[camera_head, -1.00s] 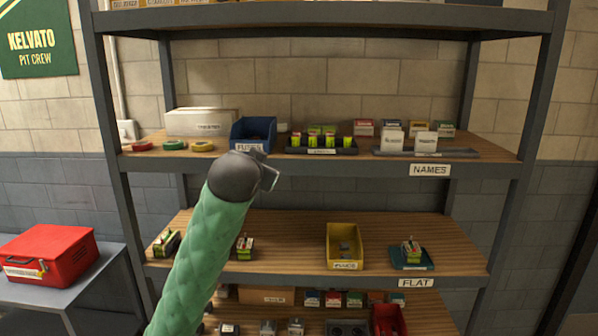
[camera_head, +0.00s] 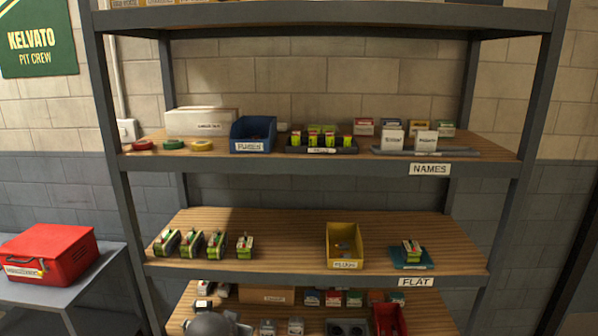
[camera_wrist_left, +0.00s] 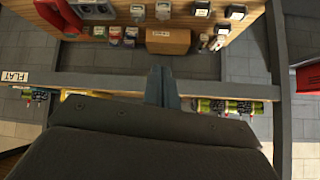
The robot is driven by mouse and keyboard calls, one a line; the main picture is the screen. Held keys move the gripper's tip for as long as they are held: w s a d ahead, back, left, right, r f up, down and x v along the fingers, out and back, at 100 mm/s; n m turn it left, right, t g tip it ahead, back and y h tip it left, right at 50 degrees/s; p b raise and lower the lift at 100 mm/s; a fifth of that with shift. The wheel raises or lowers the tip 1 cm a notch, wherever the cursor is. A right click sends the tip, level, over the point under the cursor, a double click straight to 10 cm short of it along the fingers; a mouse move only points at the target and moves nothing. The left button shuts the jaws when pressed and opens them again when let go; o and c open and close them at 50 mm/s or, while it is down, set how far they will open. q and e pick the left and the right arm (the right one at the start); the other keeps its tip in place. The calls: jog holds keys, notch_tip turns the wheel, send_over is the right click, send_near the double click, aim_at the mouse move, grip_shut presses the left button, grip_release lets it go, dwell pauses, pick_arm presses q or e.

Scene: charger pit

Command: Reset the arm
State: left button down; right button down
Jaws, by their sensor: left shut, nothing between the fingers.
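My left gripper (camera_wrist_left: 162,86) is shut and empty in the left wrist view, its fingers close together in front of the shelf edge. In the head view only the grey rounded end of my left arm shows at the bottom edge, in front of the lowest visible shelf; the fingers are hard to make out there. My right gripper is in neither view. On the FLAT shelf (camera_head: 290,222) several green-and-white packs (camera_head: 190,244) stand in a row at the left. Another pack (camera_head: 411,250) sits on a teal tray (camera_head: 425,264) at the right.
A yellow bin (camera_head: 344,263) stands on the FLAT shelf. The NAMES shelf above holds a blue bin (camera_head: 250,146), tape rolls and small boxes. The lower shelf holds a cardboard box (camera_head: 266,294) and a red bin (camera_head: 390,318). A red case (camera_head: 48,255) rests on a side table.

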pick_arm(q)
jog(key=s+f+g, duration=0.3)
jog(key=s+f, duration=1.1)
jog(key=s, duration=0.3)
jog(key=s+f+n+g, duration=0.1)
jog(key=s+f+g, duration=0.3)
jog(key=s+f, duration=1)
jog(key=s, duration=0.3)
jog(key=shift+a+f+g, duration=0.25)
jog(key=shift+a+g, duration=0.05)
